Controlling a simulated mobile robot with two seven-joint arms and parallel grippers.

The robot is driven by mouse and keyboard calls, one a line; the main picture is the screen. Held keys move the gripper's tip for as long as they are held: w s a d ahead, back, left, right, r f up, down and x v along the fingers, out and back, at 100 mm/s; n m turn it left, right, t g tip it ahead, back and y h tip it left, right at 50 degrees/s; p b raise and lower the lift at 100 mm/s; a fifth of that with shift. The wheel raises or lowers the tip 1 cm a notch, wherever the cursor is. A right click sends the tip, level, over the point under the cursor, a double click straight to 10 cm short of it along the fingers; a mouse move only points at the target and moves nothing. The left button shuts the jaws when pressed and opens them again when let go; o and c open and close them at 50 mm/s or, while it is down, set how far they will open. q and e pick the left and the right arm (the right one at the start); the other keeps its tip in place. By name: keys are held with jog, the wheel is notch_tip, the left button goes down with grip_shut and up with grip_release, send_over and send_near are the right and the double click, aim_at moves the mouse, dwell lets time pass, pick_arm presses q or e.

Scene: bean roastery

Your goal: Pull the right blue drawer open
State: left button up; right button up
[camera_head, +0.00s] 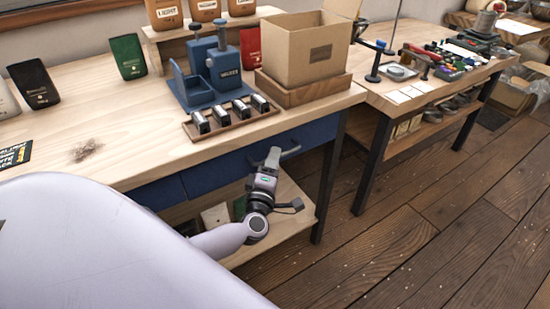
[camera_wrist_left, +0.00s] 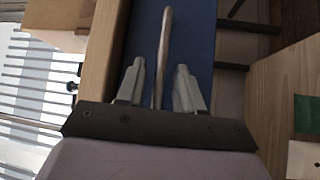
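The right blue drawer (camera_head: 215,173) sits under the near wooden table, and its front looks flush with the frame. Its grey bar handle (camera_head: 291,152) shows just right of my left gripper (camera_head: 273,157). In the left wrist view, the blue drawer front (camera_wrist_left: 196,35) lies beyond my left gripper (camera_wrist_left: 160,84). The fingers are apart, with the handle bar (camera_wrist_left: 164,45) running between them and a gap visible on each side. My right gripper is not in view.
The left blue drawer (camera_head: 160,193) is beside it. A lower shelf (camera_head: 292,215) lies below, near my left arm. On the table (camera_head: 130,158) stand a cardboard box (camera_head: 300,45), a blue device (camera_head: 222,65) and a wooden tray (camera_head: 238,122). Open floor (camera_head: 400,240) lies to the right.

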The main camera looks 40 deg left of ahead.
pick_arm(q)
jog(key=shift+w+a+r, duration=0.1)
jog(key=shift+w+a, duration=0.15)
jog(key=shift+w, duration=0.4)
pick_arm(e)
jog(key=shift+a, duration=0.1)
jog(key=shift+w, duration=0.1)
pick_arm(q)
grip_shut()
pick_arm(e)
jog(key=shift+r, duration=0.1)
